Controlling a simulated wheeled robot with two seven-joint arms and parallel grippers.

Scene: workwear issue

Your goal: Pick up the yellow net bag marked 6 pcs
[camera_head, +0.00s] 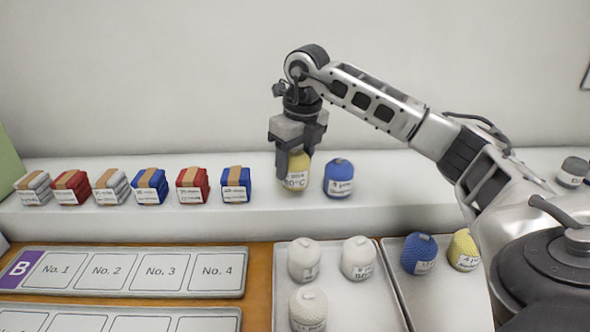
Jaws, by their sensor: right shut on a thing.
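A yellow net bag (296,184) with a white label is at the back ledge. My right gripper (295,160) points down over it and is shut on its upper part. The label's print is partly readable, and I cannot make out "6 pcs" on it for sure. The bag is upright; I cannot tell whether its bottom still touches the ledge. Another yellow net bag (464,248) stands in the front right tray, partly hidden by my right arm. My left gripper is not in view.
A blue net bag (339,176) stands close to the right of the held bag. Folded bundles (150,184) line the ledge (90,222) to the left. White bags (358,257) stand in the front tray (365,305); a blue bag (419,252) stands right of them. A numbered board (120,251) lies front left.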

